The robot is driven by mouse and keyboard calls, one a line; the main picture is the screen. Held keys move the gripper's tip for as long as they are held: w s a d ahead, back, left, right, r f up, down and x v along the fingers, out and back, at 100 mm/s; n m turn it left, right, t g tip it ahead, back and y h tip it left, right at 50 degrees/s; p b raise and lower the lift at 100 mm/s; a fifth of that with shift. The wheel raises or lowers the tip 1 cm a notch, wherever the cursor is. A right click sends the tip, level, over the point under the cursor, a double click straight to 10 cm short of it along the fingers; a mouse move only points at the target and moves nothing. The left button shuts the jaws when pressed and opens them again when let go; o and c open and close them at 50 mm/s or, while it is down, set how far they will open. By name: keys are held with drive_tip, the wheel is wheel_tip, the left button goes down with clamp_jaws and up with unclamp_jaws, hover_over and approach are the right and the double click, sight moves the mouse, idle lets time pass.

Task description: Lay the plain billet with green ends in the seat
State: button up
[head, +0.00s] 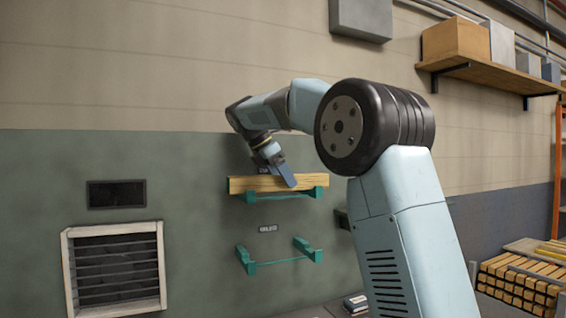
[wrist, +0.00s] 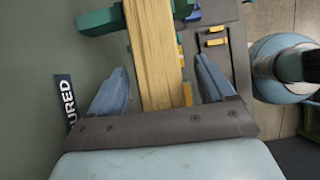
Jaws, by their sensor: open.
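A pale wooden billet (head: 252,185) lies level across the upper pair of green wall brackets (head: 317,192). Green on its ends cannot be made out. My gripper (head: 287,176) is at the billet, right of its middle. In the wrist view the billet (wrist: 154,45) runs between the two spread fingers of my gripper (wrist: 160,80), with a gap on each side. A green bracket (wrist: 101,21) shows past the fingertips. A lower pair of green brackets (head: 308,249) on the wall is empty. Which bracket pair is the seat cannot be told.
A label ending in "URED" (wrist: 65,103) is on the wall beside my gripper. A slatted vent (head: 113,268) is at lower left. Stacked timber (head: 520,282) is at lower right. A shelf with boxes (head: 490,68) is above right.

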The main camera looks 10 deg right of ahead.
drive_tip(key=shift+n, duration=0.3)
drive_tip(key=v, duration=0.4)
drive_tip(key=a+f+v, duration=0.1)
drive_tip(key=v, duration=0.3)
drive_tip(key=a+v, duration=0.1)
drive_tip(key=v, duration=0.4)
drive_tip(key=shift+s+f, duration=0.25)
drive_tip(key=shift+s, duration=0.15)
drive_tip(key=shift+v, duration=1.1)
drive_tip(key=shift+s+a, duration=0.1)
drive_tip(key=shift+a, duration=0.05)
drive_tip(key=s+d+f+m+t+y, duration=0.1)
drive_tip(key=s+d+f+m+y, duration=0.1)
drive_tip(key=s+d+f+m, duration=0.4)
drive_tip(key=s+d+f+m+t+y, duration=0.1)
drive_tip(key=s+d+f+m+y, duration=0.15)
drive_tip(key=s+d, duration=0.55)
drive_tip(key=s+d+f+m+t+y, duration=0.1)
drive_tip(key=s+d+f+m, duration=0.1)
drive_tip(key=s+f+m, duration=0.4)
drive_tip(key=s+d+f+m+t+y, duration=0.1)
drive_tip(key=s+f+m, duration=0.5)
drive_tip(key=s+f, duration=0.9)
drive_tip(key=shift+d+f, duration=0.35)
drive_tip(key=shift+f, duration=0.3)
